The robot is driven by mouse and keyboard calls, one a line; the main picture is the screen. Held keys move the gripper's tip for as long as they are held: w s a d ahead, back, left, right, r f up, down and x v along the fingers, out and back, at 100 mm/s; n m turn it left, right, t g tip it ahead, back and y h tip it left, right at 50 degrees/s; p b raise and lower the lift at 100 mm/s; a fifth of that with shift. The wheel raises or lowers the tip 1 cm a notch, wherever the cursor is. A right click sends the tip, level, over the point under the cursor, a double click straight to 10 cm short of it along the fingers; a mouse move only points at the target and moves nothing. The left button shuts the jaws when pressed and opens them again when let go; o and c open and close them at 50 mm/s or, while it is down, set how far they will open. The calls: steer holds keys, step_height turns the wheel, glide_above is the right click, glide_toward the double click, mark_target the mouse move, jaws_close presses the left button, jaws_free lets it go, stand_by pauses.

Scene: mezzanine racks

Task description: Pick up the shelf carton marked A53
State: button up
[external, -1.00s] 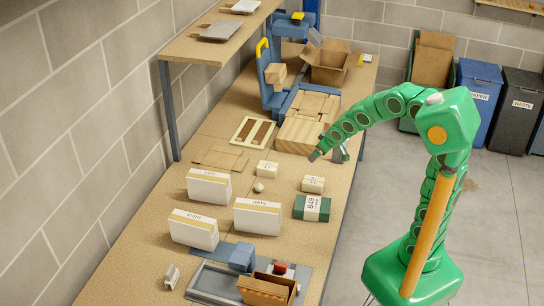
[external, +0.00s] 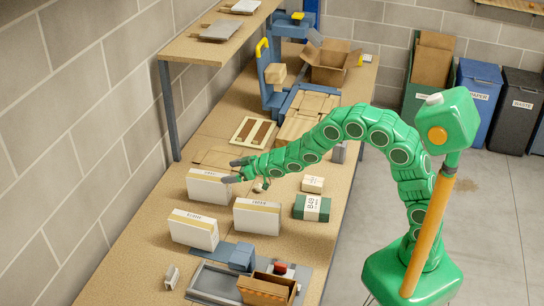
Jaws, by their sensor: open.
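Three white cartons with tan tops stand upright on the bench: one at the back (external: 208,188), one at right (external: 257,218) and one at front left (external: 194,230). Their markings are too small to read surely, and I cannot tell which carton, if any, is A53. A green carton with a white band (external: 312,207) reads like B49. A small whitish box (external: 313,184) sits behind it. My gripper (external: 233,171) is open and empty, its fingers pointing left by the upper right corner of the back white carton. I cannot tell if they touch.
A small round item (external: 259,187) lies under my wrist. A grey tray (external: 213,281) with an open brown box (external: 266,289) is at the front. A blue machine (external: 271,75), an open cardboard box (external: 331,64) and a raised shelf (external: 221,33) stand farther back.

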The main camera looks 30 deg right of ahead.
mark_target(210, 176)
steer(key=shift+w+a+f, duration=0.3)
steer(key=shift+a, duration=0.4)
steer(key=shift+w+a+f, duration=0.25)
steer(key=shift+a+f, duration=0.05)
steer(key=shift+a, duration=0.35)
steer(key=shift+w+a+f, duration=0.1)
steer(key=shift+w+a, duration=0.35)
steer(key=shift+a, duration=0.1)
steer(key=x, duration=0.2)
steer(key=shift+w+a+f, duration=0.1)
steer(key=shift+a+f, duration=0.05)
steer(key=shift+a, duration=0.05)
steer(key=shift+x, duration=0.75)
steer(key=c, duration=1.8)
